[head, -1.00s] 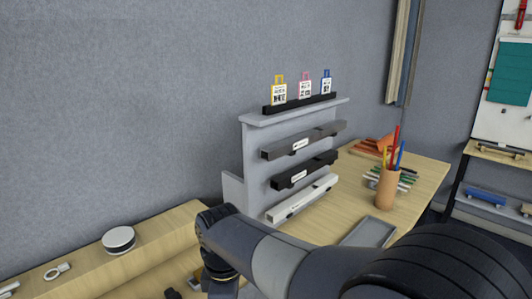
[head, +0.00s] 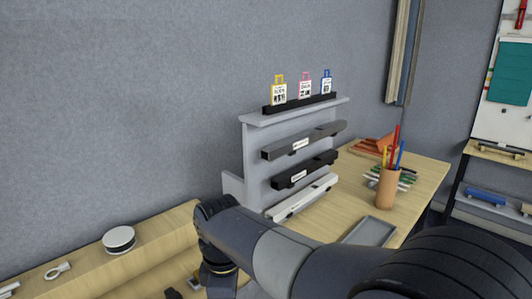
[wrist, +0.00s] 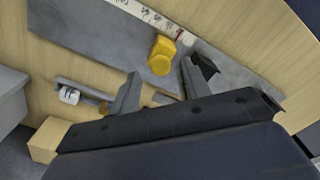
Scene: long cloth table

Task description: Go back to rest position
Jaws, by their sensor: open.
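My gripper (wrist: 160,88) shows in the wrist view with its two fingers spread apart and nothing between them. It is above a wooden table (wrist: 58,68) with a grey mat or panel (wrist: 85,32) on it. A yellow object (wrist: 162,54) lies beyond the fingertips, apart from them. In the head view my arm crosses the lower middle, and my gripper is not visible there.
A grey rack (head: 255,160) holds several bars, with three small tags (head: 305,86) on top. A pencil cup (head: 387,188) and grey tray (head: 369,232) stand right of it. A white round item (head: 119,240) sits on a wooden ledge at left.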

